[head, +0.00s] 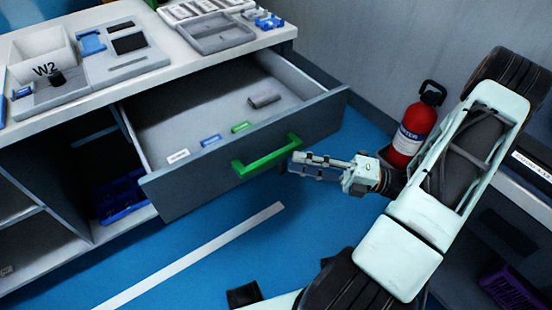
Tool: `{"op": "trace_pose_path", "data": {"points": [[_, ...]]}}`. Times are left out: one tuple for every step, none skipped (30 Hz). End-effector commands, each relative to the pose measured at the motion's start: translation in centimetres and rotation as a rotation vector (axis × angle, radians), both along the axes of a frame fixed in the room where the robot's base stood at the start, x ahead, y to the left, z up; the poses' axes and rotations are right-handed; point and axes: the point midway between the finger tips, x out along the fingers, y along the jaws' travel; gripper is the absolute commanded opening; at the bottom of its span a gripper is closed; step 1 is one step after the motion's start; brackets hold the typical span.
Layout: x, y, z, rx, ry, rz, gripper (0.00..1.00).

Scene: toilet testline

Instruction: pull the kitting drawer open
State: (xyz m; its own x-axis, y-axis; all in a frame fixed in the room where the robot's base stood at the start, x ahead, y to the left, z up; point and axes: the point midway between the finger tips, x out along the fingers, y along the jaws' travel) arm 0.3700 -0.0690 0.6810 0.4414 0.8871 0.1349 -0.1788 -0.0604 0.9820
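The kitting drawer (315,120) stands pulled out from the grey cabinet, with its inside exposed. A green bar handle (265,158) is fixed across its front panel. Inside the drawer lie a white item (178,156), a blue item (211,140), a green item (240,127) and a dark grey block (264,100). My gripper (298,163) is at the right end of the handle, pointing left. Its fingers overlap or lie very near the handle's end in the picture. I cannot tell whether they touch it or how far apart they are.
A worktop (185,65) with trays and small parts lies above the drawer. A red fire extinguisher (413,133) stands right of my gripper, close behind my arm. A purple crate (513,290) is at the lower right. Blue floor (215,245) with a white line is clear before the drawer.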

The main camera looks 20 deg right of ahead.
Motion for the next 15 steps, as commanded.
{"op": "trace_pose_path", "data": {"points": [[0.4, 1.0, 0.0, 0.001, 0.0, 0.003, 0.27], [0.6, 1.5, 0.1, 0.001, 0.0, 0.003, 0.27], [1.0, 2.2, 0.2, 0.0, -0.001, 0.004, 0.27], [1.2, 2.7, 0.3, -0.001, 0.0, 0.003, 0.27], [1.5, 3.1, 0.3, 0.0, 0.0, 0.002, 0.27], [1.7, 3.8, 0.4, -0.001, 0.0, 0.003, 0.27], [1.9, 4.2, 0.5, -0.001, 0.001, 0.003, 0.27], [2.2, 4.5, 0.5, -0.001, 0.001, 0.002, 0.27], [2.4, 4.9, 0.6, 0.0, 0.0, 0.002, 0.27], [2.5, 5.2, 0.6, 0.0, 0.0, 0.002, 0.27], [2.6, 5.5, 0.7, -0.001, 0.0, 0.002, 0.27], [2.8, 5.7, 0.7, -0.001, 0.002, 0.0, 0.27], [2.9, 5.9, 0.8, -0.002, 0.001, 0.0, 0.27], [2.9, 6.0, 0.8, -0.002, 0.001, 0.0, 0.27], [3.0, 6.1, 0.8, -0.002, 0.001, 0.0, 0.27]]}}
